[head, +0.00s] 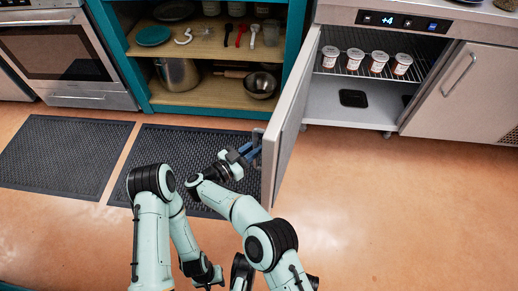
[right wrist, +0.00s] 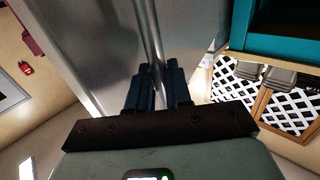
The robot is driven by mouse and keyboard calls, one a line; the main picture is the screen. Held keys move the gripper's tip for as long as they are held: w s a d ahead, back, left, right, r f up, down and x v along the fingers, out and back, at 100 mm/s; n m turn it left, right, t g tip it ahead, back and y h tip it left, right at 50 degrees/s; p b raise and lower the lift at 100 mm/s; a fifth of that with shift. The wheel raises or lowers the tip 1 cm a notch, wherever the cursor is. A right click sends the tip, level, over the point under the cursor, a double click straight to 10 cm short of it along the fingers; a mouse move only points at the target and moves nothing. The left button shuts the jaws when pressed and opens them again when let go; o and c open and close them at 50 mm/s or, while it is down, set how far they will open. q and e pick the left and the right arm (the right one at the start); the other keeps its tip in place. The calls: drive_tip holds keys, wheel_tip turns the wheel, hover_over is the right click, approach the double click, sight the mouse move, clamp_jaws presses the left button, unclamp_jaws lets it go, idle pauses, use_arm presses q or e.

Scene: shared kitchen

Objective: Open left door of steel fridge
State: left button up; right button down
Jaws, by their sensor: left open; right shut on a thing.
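The left door (head: 285,124) of the steel fridge (head: 366,18) stands wide open, swung out toward me. Its shelves show inside. My right gripper (head: 254,152) is at the outer face of this door, near its free edge. In the right wrist view, my right gripper (right wrist: 157,85) has its dark fingers on both sides of the bar handle (right wrist: 148,35) and is shut on it. My left gripper (head: 210,280) is low in the head view, away from the fridge and empty. Its fingers are small and partly hidden there.
White cups (head: 378,62) stand on the fridge's wire shelf. The right fridge door (head: 465,85) is shut. An open teal cabinet (head: 140,100) with pots and utensils is left of the door. Dark mats (head: 62,155) lie on the floor; the floor at right is clear.

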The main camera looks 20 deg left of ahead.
drive_tip(key=shift+w+d+r, duration=0.25)
drive_tip(key=shift+w, duration=0.2)
drive_tip(key=c, duration=1.5)
unclamp_jaws()
drive_tip(key=o, duration=0.3)
drive_tip(key=shift+w+f, duration=0.1)
drive_tip(key=shift+f, duration=0.05)
drive_tip(key=shift+s+a, duration=0.1)
drive_tip(key=shift+s, duration=0.1)
